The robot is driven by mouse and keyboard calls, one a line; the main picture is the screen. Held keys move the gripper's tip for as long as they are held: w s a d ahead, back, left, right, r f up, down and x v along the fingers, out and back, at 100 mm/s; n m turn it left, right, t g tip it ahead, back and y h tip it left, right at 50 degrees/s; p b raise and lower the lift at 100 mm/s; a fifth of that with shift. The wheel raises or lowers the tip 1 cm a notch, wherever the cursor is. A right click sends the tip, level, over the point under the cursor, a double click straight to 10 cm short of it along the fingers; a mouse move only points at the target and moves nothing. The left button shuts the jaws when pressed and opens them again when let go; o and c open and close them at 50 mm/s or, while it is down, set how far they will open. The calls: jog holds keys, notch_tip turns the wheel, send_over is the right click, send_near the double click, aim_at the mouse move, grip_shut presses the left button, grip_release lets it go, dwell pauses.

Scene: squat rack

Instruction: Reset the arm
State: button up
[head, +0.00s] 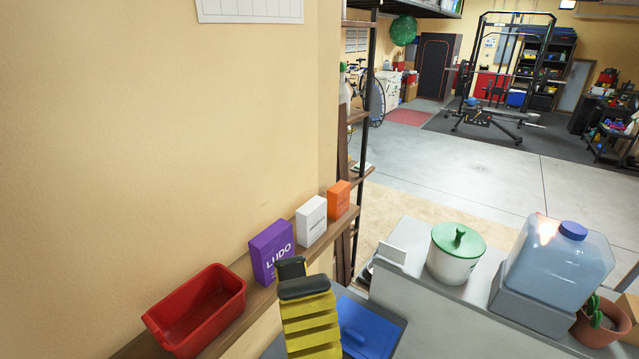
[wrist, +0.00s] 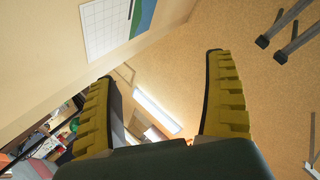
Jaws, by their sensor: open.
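My gripper (head: 298,278) shows at the lower middle of the head view, with yellow ribbed fingers and dark tips. In the wrist view my gripper (wrist: 160,68) has its two fingers spread wide apart with nothing between them. Beyond the fingers the wrist view shows wall, ceiling and a bright light strip (wrist: 157,111), so the fingers seem to point upward. In the head view the fingers overlap the shelf area in front of the purple LUDO box (head: 271,252); I cannot tell whether they touch anything.
A red bin (head: 197,308), a white box (head: 311,221) and an orange box (head: 339,200) stand on the wall shelf. A blue lid (head: 370,325) lies below. A green-lidded pot (head: 456,262), a water jug (head: 557,265) and a potted plant (head: 598,325) stand at right. Open floor lies beyond.

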jog(key=d+r+n+h, duration=0.5)
jog(key=d+n, duration=0.1)
jog(key=n, duration=0.2)
jog(key=w+d+f+n+g+h, duration=0.1)
jog(key=d+f+n+g+h, duration=0.35)
jog(key=f+n, duration=0.2)
notch_tip(320, 180, up, 17)
jog(key=m+p, duration=0.1)
jog(key=p, duration=1.6)
jog(key=shift+w+a+r+h, duration=0.2)
jog(key=shift+a+h, duration=0.05)
jog(key=shift+h, duration=0.2)
